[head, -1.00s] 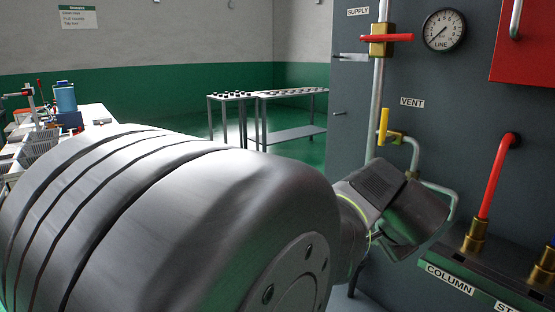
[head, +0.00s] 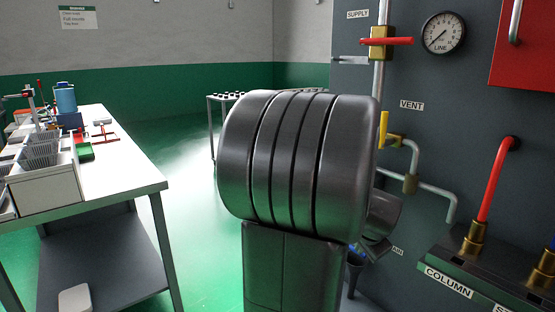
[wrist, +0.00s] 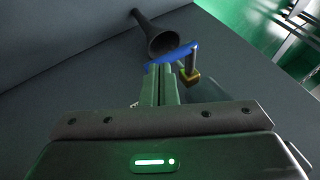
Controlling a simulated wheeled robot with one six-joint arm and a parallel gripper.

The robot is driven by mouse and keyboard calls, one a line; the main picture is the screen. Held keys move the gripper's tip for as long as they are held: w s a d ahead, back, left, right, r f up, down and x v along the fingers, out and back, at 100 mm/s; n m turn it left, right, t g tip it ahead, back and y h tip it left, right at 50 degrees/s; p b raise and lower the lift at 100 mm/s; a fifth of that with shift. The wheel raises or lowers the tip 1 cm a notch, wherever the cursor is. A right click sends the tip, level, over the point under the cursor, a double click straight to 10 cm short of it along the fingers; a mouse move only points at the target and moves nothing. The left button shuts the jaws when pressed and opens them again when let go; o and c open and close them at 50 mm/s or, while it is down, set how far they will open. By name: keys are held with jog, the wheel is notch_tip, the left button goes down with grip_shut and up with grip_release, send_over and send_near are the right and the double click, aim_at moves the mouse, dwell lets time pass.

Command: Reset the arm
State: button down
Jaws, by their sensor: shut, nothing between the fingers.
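My gripper (wrist: 162,70) shows in the wrist view with its two fingers together and nothing between them. Its tips lie in front of a blue handle (wrist: 180,53) with a brass fitting. I cannot tell whether they touch it. A dark funnel (wrist: 165,43) opens just beyond the handle. In the head view my arm stands bent in the middle of the picture and hides the gripper. A bit of blue (head: 356,248) shows low behind the arm, beside a partly hidden label ending in "AIN".
A grey panel (head: 465,110) on the right carries a red-handled supply valve (head: 385,41), a yellow vent handle (head: 383,130), a gauge (head: 443,32) and a red hose (head: 498,180). A white workbench (head: 130,170) with trays and tools stands left. Open green floor lies between.

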jog(key=w+a+r+n+g+h+p, duration=0.2)
jog(key=w+a+g+h+p, duration=0.2)
jog(key=w+p, duration=0.4)
jog(key=g+h+p, duration=0.1)
jog(key=g+p, duration=0.1)
jog(key=p, duration=0.4)
jog(key=shift+a+g+h, duration=0.3)
jog(key=shift+a+h, duration=0.1)
jog(key=shift+w, duration=0.1)
dwell(0.5)
